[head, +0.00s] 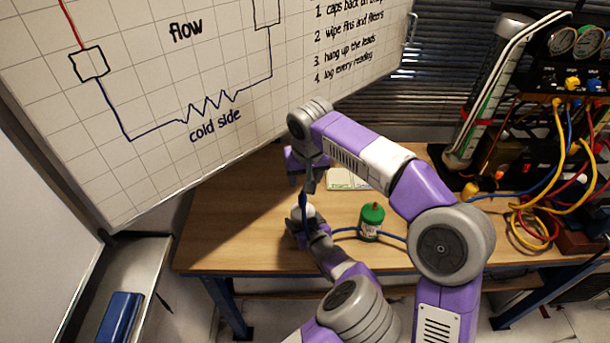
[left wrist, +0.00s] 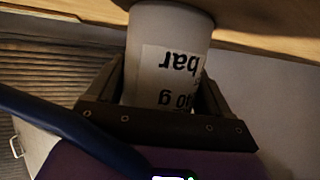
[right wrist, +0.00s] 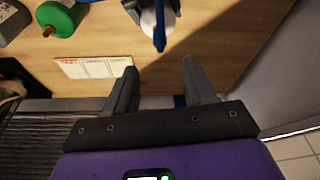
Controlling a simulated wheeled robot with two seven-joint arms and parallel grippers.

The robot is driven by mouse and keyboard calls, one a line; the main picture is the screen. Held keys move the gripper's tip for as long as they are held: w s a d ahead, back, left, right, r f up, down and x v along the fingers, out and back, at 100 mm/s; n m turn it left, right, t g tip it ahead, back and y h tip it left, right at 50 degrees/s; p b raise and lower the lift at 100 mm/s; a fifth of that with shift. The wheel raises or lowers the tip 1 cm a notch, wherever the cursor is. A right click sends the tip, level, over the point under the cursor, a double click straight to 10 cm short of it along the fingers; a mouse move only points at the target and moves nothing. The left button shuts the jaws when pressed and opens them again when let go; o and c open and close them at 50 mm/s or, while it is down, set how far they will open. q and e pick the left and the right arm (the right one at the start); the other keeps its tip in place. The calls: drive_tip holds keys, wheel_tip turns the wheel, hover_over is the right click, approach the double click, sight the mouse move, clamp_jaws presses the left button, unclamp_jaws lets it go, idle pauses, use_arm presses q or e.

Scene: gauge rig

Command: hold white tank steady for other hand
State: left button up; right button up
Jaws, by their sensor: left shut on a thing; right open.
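The white tank (head: 309,211) stands near the front of the wooden table in the head view, mostly hidden by my grippers. In the left wrist view the white tank (left wrist: 165,40) fills the space between the fingers, with a label reading "bar". My left gripper (left wrist: 163,88) is shut on its sides. My right gripper (head: 308,185) is above the tank in the head view. In the right wrist view my right gripper (right wrist: 160,82) is open and empty, with the white tank (right wrist: 150,20) beyond its fingertips, partly hidden by a blue part.
A green tank (head: 371,220) stands right of the white one, with a blue hose (head: 345,231) beside it. A printed card (head: 345,179) lies behind. A gauge rig (head: 570,85) with coiled leads (head: 535,228) fills the right. The table (head: 225,225) is clear at left.

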sight(303, 195)
drive_tip(key=x, duration=1.2)
drive_tip(key=shift+s, duration=0.1)
clamp_jaws()
